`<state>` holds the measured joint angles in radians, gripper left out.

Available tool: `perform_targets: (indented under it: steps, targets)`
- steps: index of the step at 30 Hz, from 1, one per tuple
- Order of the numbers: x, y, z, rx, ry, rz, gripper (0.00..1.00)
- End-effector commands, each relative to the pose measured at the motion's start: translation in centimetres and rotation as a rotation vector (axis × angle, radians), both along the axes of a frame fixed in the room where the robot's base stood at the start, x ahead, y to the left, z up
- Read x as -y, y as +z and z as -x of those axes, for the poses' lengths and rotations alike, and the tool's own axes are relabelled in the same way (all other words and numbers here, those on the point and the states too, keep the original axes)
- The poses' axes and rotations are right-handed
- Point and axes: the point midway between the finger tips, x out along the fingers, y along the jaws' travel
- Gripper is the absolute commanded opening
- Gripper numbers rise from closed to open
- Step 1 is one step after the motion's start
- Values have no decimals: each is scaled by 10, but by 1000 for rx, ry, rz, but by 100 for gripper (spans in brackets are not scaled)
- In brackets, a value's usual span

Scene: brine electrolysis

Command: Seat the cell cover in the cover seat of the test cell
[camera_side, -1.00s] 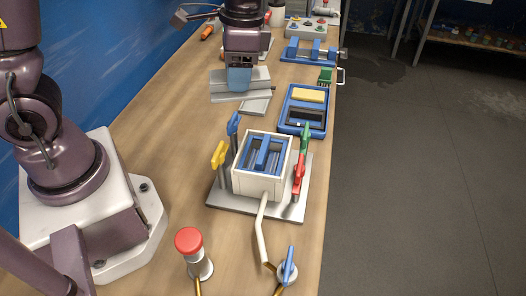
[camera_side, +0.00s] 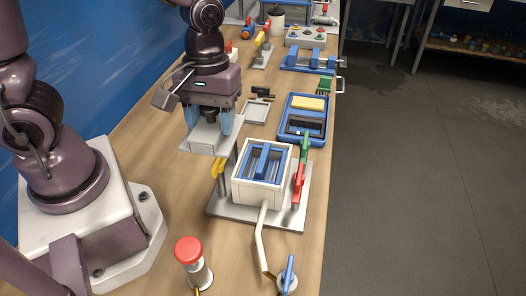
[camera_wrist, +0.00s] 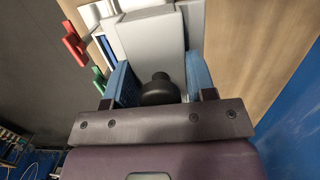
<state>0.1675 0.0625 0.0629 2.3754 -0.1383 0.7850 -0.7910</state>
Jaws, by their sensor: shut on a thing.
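The cover is in the air, up and left of the test cell in the side view. The test cell (camera_side: 258,191) is a pale box with blue parts and a blue bar inside its open top, on a metal plate. In the wrist view the grey cover (camera_wrist: 150,36) extends beyond the fingers (camera_wrist: 160,82) and hides much of the cell. The underside of the cover is hidden.
Yellow (camera_side: 218,168) and red (camera_side: 298,181) clamp posts flank the cell; a green one (camera_side: 304,147) stands behind the red. A pale tube (camera_side: 260,234) runs from the cell's front. A blue tray (camera_side: 286,133) lies behind. A red-capped post (camera_side: 188,250) stands in front.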

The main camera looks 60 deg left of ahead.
Motion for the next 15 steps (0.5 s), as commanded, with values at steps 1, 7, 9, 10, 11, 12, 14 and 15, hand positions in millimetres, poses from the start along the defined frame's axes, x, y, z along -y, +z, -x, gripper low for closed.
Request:
perform_targets:
  steps: [1,7,9,10,11,12,14,15]
  targets:
    - [2,-6,-12,-4,-1,-1,23]
    - [9,-31,-52,-6,-2,-1,23]
    - [11,-44,-62,-6,-2,-1,23]
    - [11,-48,-66,-5,-2,-1,23]
    - [12,-53,-70,-5,-2,-1,23]
    - [13,-58,-75,-3,-2,-1,23]
    - [14,-65,-80,-3,-2,1,23]
    - [15,-68,-83,-1,-3,0,23]
